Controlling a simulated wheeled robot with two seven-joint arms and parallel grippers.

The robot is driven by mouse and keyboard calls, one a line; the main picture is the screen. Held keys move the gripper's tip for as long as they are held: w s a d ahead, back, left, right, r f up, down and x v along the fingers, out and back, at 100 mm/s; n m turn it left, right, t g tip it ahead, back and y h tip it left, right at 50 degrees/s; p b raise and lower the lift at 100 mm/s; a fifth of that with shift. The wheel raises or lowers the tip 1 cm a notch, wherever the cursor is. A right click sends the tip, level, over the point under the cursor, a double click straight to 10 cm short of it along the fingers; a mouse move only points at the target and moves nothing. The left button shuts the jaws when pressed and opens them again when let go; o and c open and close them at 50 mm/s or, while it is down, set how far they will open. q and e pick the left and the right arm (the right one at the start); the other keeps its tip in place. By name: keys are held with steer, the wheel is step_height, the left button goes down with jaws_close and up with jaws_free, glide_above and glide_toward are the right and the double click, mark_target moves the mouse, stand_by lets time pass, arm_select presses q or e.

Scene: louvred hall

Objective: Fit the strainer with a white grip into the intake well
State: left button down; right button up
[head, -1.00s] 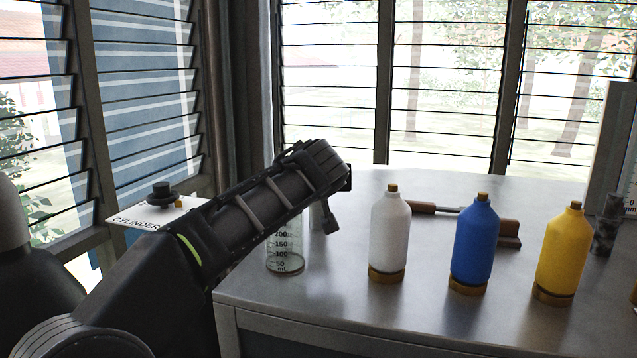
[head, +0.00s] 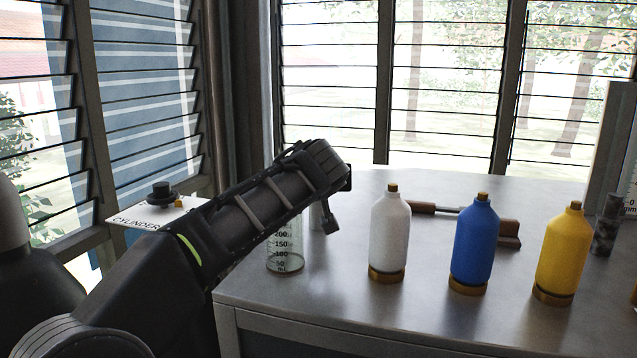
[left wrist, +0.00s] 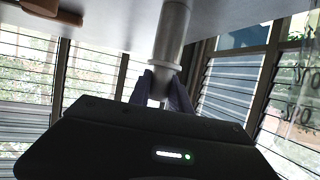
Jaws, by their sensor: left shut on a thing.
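My left gripper (left wrist: 161,88) is shut on the white grip (left wrist: 158,68) of the strainer. The strainer's grey metal cylinder (left wrist: 174,24) runs from the grip past the top edge of the left wrist view, against the tabletop, so its far end is hidden. In the head view my left arm hides most of the strainer, and a small grey piece (head: 315,216) beside the gripper (head: 328,222) appears to be part of it. I cannot make out the intake well in either view. My right gripper is out of view.
A clear measuring cylinder (head: 287,262) stands near the left table edge, close to my arm. White (head: 389,232), blue (head: 474,245) and yellow (head: 561,252) bottles stand to the right. A wooden-handled tool (head: 510,230) lies behind them. The front of the metal table (head: 400,315) is clear.

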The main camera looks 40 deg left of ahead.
arm_select(q)
steer(key=shift+r, duration=0.15)
steer(key=shift+r+p, duration=1.6)
steer(key=shift+r, duration=0.75)
